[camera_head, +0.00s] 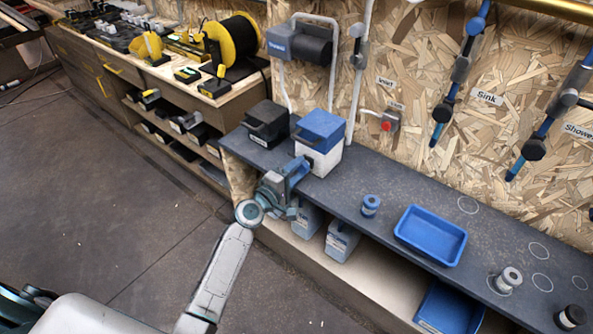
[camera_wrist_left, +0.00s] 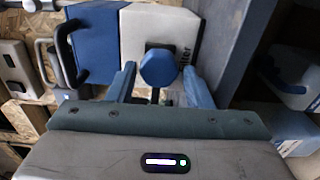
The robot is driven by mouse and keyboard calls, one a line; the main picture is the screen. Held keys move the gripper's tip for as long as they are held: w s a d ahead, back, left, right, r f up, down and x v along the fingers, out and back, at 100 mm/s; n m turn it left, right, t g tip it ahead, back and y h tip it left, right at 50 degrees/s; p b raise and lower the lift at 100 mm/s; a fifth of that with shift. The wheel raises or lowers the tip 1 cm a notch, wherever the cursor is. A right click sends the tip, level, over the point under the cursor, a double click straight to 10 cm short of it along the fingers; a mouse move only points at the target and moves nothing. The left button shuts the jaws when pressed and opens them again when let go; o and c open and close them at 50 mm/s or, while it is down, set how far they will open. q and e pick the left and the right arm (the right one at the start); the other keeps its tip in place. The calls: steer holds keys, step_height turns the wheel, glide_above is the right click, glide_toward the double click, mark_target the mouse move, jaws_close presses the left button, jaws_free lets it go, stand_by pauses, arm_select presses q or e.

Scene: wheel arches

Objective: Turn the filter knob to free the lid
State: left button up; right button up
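The filter box (camera_head: 325,160) is white with a blue lid (camera_head: 321,127) and stands on the grey shelf top. The lid is down on the box; its dark handle also shows in the left wrist view (camera_wrist_left: 72,55). In that view the blue, many-sided filter knob (camera_wrist_left: 160,67) sits on the white face marked "filter". My left gripper (camera_head: 300,168) is at the front of the box. Its two blue fingers (camera_wrist_left: 160,88) are apart, one on each side of the knob, with gaps visible. The knob is hidden in the head view. My right gripper is in neither view.
A black box (camera_head: 266,124) stands close left of the filter box. A blue spool (camera_head: 370,205) and a blue tray (camera_head: 431,235) are to the right on the shelf top. Grey canisters (camera_head: 341,241) stand below. A white pipe rises behind the box.

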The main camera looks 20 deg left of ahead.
arm_select(q)
steer(key=shift+o, duration=0.9)
steer(key=shift+s+a, duration=0.15)
steer(key=shift+s, duration=0.15)
steer(key=v, duration=1)
steer(key=shift+b, duration=0.4)
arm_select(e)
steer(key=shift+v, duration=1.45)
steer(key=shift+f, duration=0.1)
